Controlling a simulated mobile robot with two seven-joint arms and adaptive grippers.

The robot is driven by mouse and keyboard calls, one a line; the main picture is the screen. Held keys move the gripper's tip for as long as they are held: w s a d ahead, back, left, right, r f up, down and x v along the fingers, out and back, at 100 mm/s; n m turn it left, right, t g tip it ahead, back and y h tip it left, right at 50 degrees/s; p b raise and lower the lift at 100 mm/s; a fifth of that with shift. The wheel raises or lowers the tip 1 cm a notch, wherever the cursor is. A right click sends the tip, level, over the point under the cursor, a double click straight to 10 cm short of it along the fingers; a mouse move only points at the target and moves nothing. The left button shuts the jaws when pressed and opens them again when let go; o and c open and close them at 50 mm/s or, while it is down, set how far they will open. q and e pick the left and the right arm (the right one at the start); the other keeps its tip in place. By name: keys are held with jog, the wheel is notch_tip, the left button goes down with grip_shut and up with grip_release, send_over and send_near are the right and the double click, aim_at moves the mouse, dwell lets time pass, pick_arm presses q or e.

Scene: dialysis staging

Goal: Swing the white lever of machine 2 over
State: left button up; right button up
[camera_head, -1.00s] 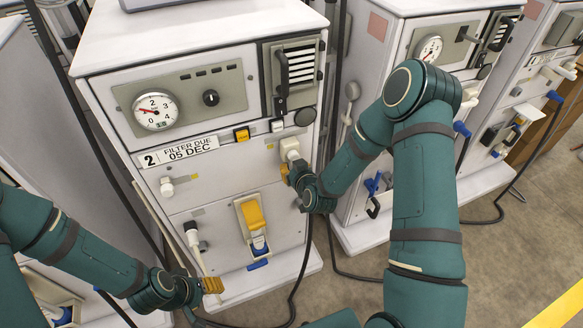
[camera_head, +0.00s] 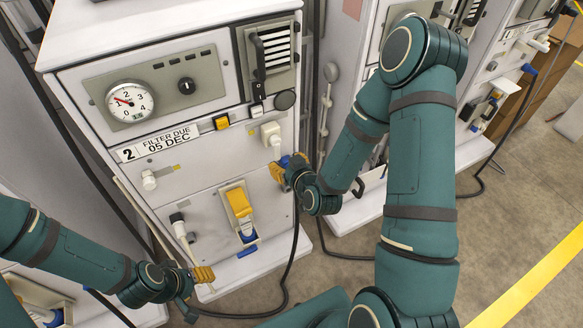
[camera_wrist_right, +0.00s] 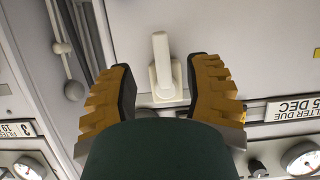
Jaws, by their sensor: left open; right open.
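Machine 2 (camera_head: 200,180) carries a plate "2 FILTER DUE 05 DEC". Its white lever (camera_head: 272,136) sits on the right part of the front, below a round dark knob, and points down. Contact is not visible. My left gripper (camera_head: 203,274) is open and empty near the machine's lower left.
A yellow handle (camera_head: 239,203) and a smaller white knob (camera_head: 149,180) sit on the same front. A black cable (camera_head: 290,250) runs down beside the machine to the floor. Another machine (camera_head: 345,70) stands to the right. Floor is free at the lower right (camera_head: 500,240).

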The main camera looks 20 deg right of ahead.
jog(key=v, duration=0.3)
jog(key=shift+s, duration=0.2)
dwell(0.3)
jog(key=s+a+f+m+g+y, duration=0.2)
jog(key=s+a+f+g+y, duration=0.1)
jog(key=s+a+f+g, duration=0.8)
jog(key=shift+s+a+f+g, duration=0.4)
jog(key=shift+s+a+f, duration=0.5)
jog(key=shift+s, duration=0.3)
dwell(0.6)
